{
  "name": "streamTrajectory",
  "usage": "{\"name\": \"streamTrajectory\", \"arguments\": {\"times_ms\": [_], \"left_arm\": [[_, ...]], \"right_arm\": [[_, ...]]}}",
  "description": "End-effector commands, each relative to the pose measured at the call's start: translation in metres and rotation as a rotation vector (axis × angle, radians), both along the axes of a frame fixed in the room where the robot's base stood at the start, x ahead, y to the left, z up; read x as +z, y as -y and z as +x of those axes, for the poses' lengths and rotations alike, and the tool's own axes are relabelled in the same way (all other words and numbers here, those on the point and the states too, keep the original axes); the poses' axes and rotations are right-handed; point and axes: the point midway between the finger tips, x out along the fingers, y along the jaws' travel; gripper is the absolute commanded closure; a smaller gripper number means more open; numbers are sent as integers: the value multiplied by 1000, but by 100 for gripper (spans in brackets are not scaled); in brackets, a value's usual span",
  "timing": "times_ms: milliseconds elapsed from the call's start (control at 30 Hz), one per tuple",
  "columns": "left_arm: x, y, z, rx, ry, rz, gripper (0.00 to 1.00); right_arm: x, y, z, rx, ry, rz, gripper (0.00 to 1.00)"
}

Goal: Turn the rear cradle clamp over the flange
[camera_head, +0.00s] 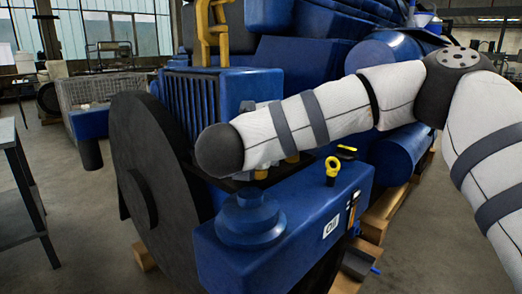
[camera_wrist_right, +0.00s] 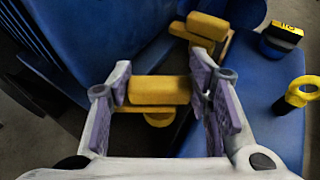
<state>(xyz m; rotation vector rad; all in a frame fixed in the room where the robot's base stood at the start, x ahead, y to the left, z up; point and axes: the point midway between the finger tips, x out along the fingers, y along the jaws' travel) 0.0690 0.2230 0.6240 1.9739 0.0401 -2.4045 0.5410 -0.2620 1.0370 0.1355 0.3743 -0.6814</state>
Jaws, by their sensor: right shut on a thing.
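My right arm comes in from the right in the head view, and its forearm hides its gripper there. In the right wrist view my right gripper (camera_wrist_right: 160,95) is shut on a yellow clamp bar (camera_wrist_right: 158,91), one finger at each end. A round yellow part shows just below the bar. A second yellow clamp (camera_wrist_right: 205,28) stands beyond, at the edge of the blue block. Yellow bits (camera_head: 292,157) show under my forearm in the head view. I cannot tell the flange apart from the other blue parts. My left gripper is out of view.
A yellow eye bolt (camera_head: 333,167) stands on the blue box (camera_head: 290,222), next to a round blue cap (camera_head: 249,216). A large dark disc (camera_head: 140,190) is at the left. A grey table (camera_head: 18,190) stands at far left, with open floor between.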

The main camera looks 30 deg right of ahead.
Motion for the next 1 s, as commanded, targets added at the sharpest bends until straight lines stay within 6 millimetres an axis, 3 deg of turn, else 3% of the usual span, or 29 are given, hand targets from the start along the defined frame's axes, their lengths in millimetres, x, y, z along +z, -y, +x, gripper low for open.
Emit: {"name": "streamTrajectory", "arguments": {"times_ms": [500, 1000], "left_arm": [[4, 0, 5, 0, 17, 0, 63], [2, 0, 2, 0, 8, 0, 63]], "right_arm": [[-3, -1, 1, -404, -4, 1, 82], [-2, 0, 0, -542, -7, 1, 82]]}}
